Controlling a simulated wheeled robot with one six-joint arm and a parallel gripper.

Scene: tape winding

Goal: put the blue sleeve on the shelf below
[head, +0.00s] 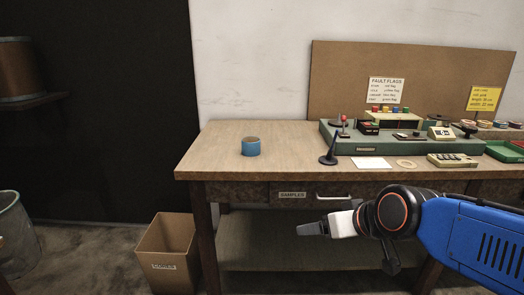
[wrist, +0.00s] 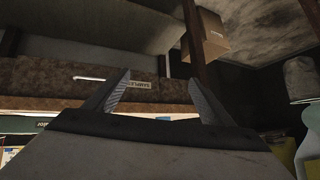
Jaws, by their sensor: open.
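The blue sleeve (head: 251,147), a short ring with a brown inner core, stands upright on the left part of the tabletop (head: 222,150). The shelf below (head: 300,255) is a wide board under the table and its visible part is bare. It also shows in the wrist view (wrist: 100,45). My gripper (head: 310,229) is in front of the table, below the tabletop's height and to the right of the sleeve. In the wrist view my gripper (wrist: 158,80) has its fingers apart with nothing held between them. The sleeve is not visible in the wrist view.
A drawer (head: 292,194) labelled "SAMPLES" has a metal handle. A black stand (head: 329,157) and a green console (head: 372,140) are right of the sleeve. A cardboard box (head: 168,252) stands by the left table leg. The tabletop around the sleeve is clear.

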